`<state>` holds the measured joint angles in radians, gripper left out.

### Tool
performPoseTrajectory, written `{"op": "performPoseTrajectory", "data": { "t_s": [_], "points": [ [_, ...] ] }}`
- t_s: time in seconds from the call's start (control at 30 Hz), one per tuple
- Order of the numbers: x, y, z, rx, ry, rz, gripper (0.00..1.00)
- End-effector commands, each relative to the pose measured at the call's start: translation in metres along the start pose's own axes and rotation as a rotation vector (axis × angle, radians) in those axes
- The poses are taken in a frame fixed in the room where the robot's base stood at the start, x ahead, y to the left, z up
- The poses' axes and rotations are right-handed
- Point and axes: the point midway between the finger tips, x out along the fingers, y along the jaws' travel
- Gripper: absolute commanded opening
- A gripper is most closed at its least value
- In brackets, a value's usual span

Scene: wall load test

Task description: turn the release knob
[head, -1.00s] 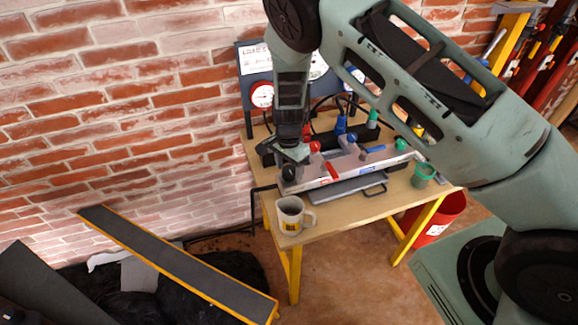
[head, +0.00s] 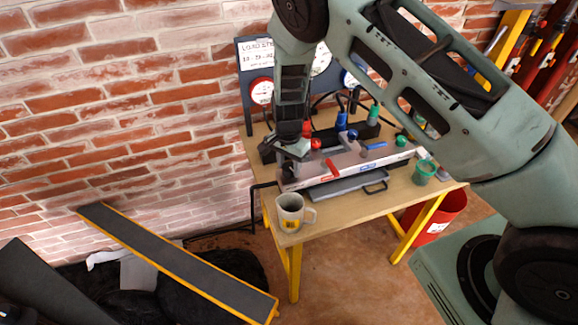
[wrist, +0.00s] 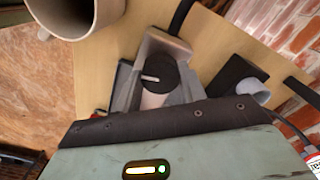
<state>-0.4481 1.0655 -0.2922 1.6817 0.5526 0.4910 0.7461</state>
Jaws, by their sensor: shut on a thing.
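The release knob (wrist: 165,73) is a dark round knob with a white pointer line on its top, seen in the wrist view. It stands at the end of the grey manifold (head: 330,171) on the workbench. My gripper (head: 290,157) reaches down over the left end of the manifold, with grey fingers on either side of the knob in the wrist view. It is shut on the knob. The fingertips' contact is partly hidden by the dark wrist edge, and the knob is largely hidden in the head view.
A mug (head: 291,212) stands at the bench's front left corner, close to my gripper. A green cup (head: 423,173) stands at the right. Red, blue and green caps line the manifold. A gauge panel (head: 252,88) stands behind, against the brick wall.

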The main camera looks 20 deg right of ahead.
Motion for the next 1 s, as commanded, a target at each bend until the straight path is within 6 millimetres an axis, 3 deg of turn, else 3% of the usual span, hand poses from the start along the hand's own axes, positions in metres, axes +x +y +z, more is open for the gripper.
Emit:
{"op": "performPoseTrajectory", "data": {
  "t_s": [1.0],
  "points": [
    [0.0008,0.0011,-0.0013,-0.95,0.015,-0.003,0.18]
  ]
}}
